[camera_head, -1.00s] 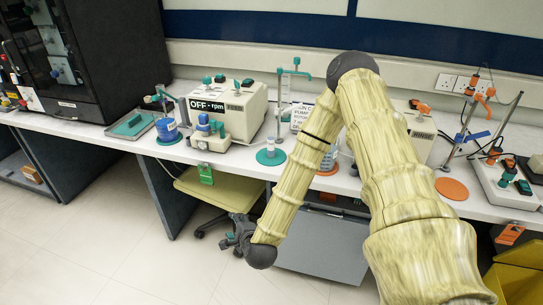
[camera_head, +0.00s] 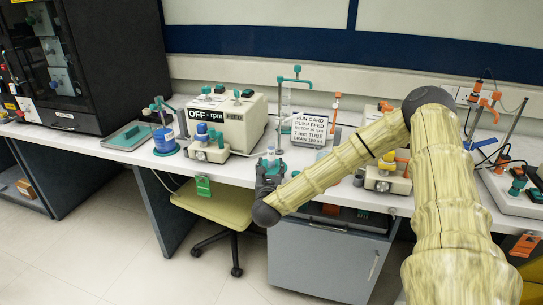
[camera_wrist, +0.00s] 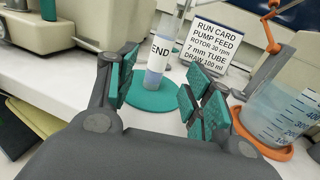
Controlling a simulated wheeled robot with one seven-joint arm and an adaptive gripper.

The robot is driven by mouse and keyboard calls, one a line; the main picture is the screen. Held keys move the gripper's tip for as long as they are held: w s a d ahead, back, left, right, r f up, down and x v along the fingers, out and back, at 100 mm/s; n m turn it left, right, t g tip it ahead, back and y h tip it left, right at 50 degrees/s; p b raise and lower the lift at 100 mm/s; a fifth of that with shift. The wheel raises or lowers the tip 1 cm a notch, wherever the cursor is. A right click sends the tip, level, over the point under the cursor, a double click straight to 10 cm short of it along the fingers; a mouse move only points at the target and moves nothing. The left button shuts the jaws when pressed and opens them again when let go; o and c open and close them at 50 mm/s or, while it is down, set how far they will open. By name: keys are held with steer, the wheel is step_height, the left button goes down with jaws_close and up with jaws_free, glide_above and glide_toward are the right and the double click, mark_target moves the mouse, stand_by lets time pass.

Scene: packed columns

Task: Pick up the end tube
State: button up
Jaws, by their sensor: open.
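The end tube (camera_wrist: 154,78) is a clear upright tube with a white END label and bluish liquid low inside. It stands on a round teal base (camera_wrist: 150,98) on the bench. In the head view the tube (camera_head: 271,151) shows just above my gripper (camera_head: 268,171). In the wrist view my gripper (camera_wrist: 163,92) is open, with one teal-padded finger left of the tube and one right. The tube lies ahead, between the finger directions, with no contact visible. The tube's top is cut off in the wrist view.
A run card (camera_wrist: 218,42) stands behind the tube to the right. A graduated beaker (camera_wrist: 280,112) on an orange disc (camera_wrist: 262,146) is close on the right. A pump unit (camera_head: 228,117) and a blue-capped device (camera_head: 208,143) stand to the left.

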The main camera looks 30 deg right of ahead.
mark_target(271, 157)
steer(key=shift+f+p+x, duration=0.2)
steer(key=shift+p+x, duration=0.55)
steer(key=shift+x, duration=2.85)
steer(key=c, duration=1.1)
